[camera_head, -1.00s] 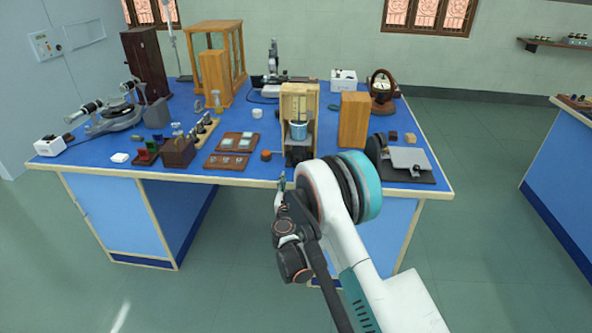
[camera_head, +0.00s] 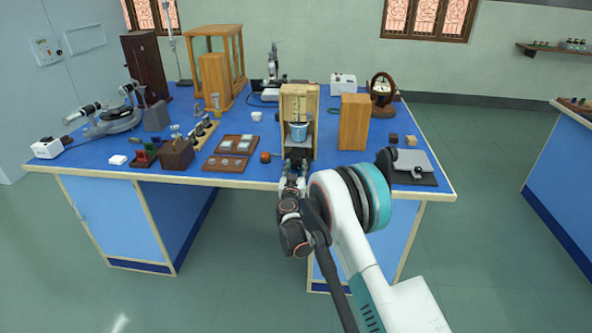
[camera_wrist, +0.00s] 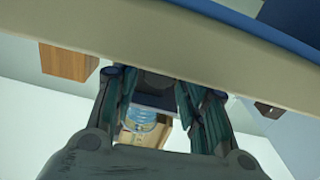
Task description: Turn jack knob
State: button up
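A dark jack (camera_head: 297,152) stands low in the open-fronted wooden case (camera_head: 285,102), under a blue container (camera_head: 298,132). My gripper (camera_head: 293,178) is at the bench's front edge, just in front of the jack, and covers its lower part. I cannot make out the knob. In the wrist view my gripper (camera_wrist: 158,85) has its two fingers apart, with the blue container (camera_wrist: 145,130) visible between them. No object shows held. Whether a finger touches the jack cannot be told.
A wooden block (camera_head: 353,122) stands right of the case. A small orange-red object (camera_head: 265,157) and flat brown trays (camera_head: 227,164) lie to the left. The bench's pale front edge (camera_head: 230,182) runs close by my gripper. A dark-based device (camera_head: 412,168) sits at the right.

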jog(key=c, duration=0.5)
jog(key=shift+n, duration=1.6)
jog(key=o, duration=1)
jog(key=shift+o, duration=0.2)
notch_tip(320, 180, up, 10)
